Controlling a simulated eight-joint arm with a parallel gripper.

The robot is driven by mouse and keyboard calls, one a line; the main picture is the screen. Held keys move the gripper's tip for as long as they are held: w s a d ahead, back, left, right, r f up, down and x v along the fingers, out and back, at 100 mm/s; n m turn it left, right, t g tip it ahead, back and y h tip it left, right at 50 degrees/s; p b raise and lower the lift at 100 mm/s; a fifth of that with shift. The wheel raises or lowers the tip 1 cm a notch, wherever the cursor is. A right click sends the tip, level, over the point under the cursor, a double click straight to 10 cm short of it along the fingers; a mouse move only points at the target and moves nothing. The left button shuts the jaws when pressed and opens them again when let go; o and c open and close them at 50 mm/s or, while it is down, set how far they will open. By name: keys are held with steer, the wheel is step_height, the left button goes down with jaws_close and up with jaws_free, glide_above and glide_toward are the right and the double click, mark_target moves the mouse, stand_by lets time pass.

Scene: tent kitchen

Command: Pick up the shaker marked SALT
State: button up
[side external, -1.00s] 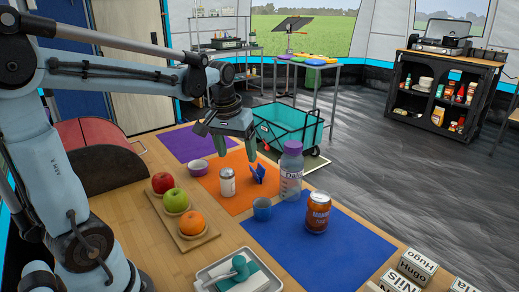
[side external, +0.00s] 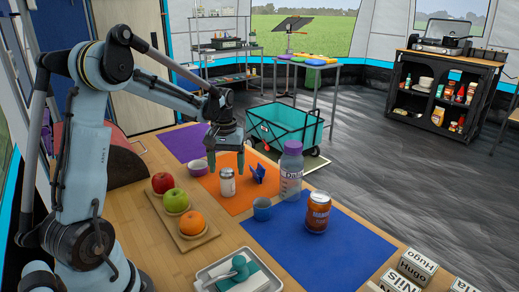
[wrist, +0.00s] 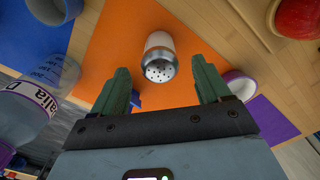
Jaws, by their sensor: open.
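A shaker with a white body and a silver perforated lid (side external: 228,183) stands upright on the orange mat (side external: 213,187). Its marking is too small to read. My gripper (side external: 226,166) is open and points down just over the shaker's top, nothing between its fingers. In the wrist view the shaker (wrist: 158,58) lies ahead of and between the two green fingers (wrist: 161,78), with a gap on each side. Its lid faces the camera.
A dark blue folded object (side external: 258,174) and a tall bottle with a purple lid (side external: 290,170) stand right of the shaker. A small purple-and-white bowl (side external: 197,167) is close on the left. A fruit board (side external: 190,238) and blue cup (side external: 262,209) are nearer the camera.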

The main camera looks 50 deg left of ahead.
mark_target(227, 181)
steer(key=shift+s+d+f, duration=0.1)
steer(key=shift+f, duration=2.7)
steer(key=c, duration=1.2)
